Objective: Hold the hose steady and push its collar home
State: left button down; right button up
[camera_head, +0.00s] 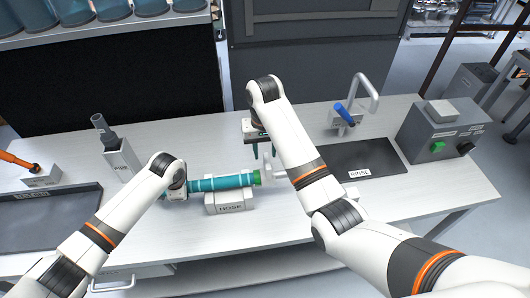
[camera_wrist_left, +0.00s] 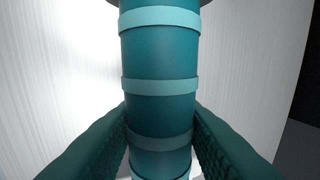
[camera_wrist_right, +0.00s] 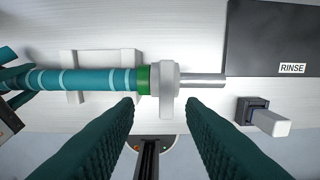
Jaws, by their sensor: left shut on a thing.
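The teal hose (camera_head: 222,183) with pale rings lies level across the white HOSE block (camera_head: 230,200) on the bench. My left gripper (camera_head: 177,190) is shut on the hose at its left part; the left wrist view shows its fingers on both sides of the hose (camera_wrist_left: 160,100). The hose ends at the right in a green band (camera_wrist_right: 148,79). A white collar (camera_wrist_right: 167,92) with a downward tab sits beside that band, around the line of a metal rod (camera_wrist_right: 205,80). My right gripper (camera_head: 263,150) is open and empty, its fingers (camera_wrist_right: 160,115) appearing on either side of the collar tab, apart from it.
A dark RINSE mat (camera_head: 360,158) lies to the right, with a blue-handled tap (camera_head: 345,112) behind it. A grey control box (camera_head: 440,135) with a green button stands at far right. A grey holder (camera_head: 118,160) and dark tray (camera_head: 45,215) stand left.

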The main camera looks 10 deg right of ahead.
pick_arm(q)
jog(key=shift+s+d+f, duration=0.1)
jog(key=shift+s+f, duration=0.3)
jog(key=shift+f, duration=0.15)
pick_arm(e)
jog(key=shift+f, duration=0.1)
pick_arm(q)
jog(key=c, duration=1.2)
grip_release()
jog(key=shift+o, duration=1.4)
jog(key=shift+w, duration=0.2)
pick_arm(e)
jog(key=shift+w+d+f, duration=0.1)
jog(key=shift+w, duration=0.05)
pick_arm(q)
jog(key=shift+w+d, duration=0.1)
jog(key=shift+w, duration=0.1)
pick_arm(e)
jog(key=shift+w, duration=0.1)
pick_arm(q)
jog(key=shift+s+r, duration=0.25)
jog(key=shift+r, duration=0.45)
jog(key=v, duration=1)
jog(key=shift+r, duration=0.35)
jog(key=shift+f, duration=0.1)
